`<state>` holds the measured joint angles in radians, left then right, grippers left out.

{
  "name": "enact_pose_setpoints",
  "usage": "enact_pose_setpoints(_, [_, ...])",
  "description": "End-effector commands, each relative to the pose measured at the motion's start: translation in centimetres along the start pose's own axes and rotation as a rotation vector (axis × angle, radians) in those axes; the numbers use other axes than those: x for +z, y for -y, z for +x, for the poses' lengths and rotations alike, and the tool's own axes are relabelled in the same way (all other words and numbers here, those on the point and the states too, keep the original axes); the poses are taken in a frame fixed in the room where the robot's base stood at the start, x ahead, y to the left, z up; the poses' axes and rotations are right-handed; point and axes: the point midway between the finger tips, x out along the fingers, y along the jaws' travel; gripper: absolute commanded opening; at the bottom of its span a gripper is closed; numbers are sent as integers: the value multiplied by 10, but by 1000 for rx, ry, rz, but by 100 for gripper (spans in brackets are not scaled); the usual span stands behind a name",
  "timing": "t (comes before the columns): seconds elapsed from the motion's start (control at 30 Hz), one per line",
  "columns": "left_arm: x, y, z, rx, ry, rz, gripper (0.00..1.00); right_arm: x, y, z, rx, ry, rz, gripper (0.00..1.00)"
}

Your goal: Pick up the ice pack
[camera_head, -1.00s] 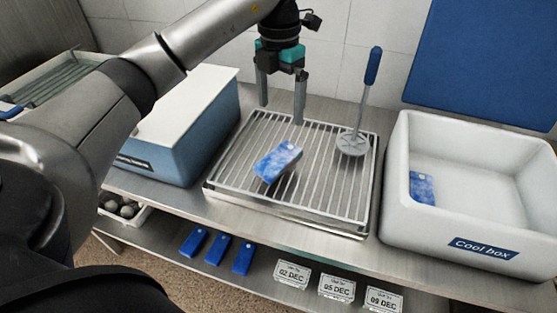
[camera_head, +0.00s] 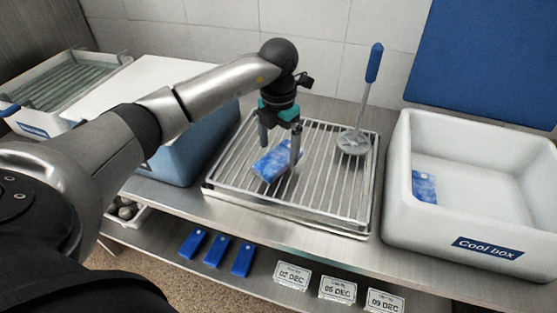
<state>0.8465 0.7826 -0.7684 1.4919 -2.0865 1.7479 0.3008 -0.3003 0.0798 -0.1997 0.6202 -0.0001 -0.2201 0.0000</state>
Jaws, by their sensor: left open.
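A blue and white ice pack (camera_head: 272,166) lies on the metal rack (camera_head: 330,190) in the middle of the counter. My left gripper (camera_head: 279,160) is open and points down at this ice pack, with one finger on each side of it in the picture. The near finger overlaps the pack's right end. I cannot tell whether the fingers touch it. A second blue ice pack (camera_head: 424,187) leans against the inner left wall of the white cool box (camera_head: 520,225). My right gripper is not in view.
A ladle-like tool with a blue handle (camera_head: 374,62) stands at the rack's back right. A blue box with a white lid (camera_head: 185,75) stands left of the rack. Blue slabs (camera_head: 217,249) and date cards (camera_head: 338,289) lie on the lower shelf. The rack's front right is clear.

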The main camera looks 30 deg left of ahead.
Motion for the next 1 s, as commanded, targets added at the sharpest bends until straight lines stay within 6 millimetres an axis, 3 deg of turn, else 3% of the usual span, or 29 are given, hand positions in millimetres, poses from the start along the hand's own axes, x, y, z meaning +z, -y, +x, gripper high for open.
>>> enact_pose_setpoints(0.13, [0, 1, 20, -1, -1, 0, 100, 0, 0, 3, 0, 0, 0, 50])
enact_pose_setpoints(0.37, [0, 0, 20, 0, 0, 0, 99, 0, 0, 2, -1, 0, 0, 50])
enact_pose_setpoints(1.0, [0, 0, 20, 0, 0, 0, 27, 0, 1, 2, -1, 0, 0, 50])
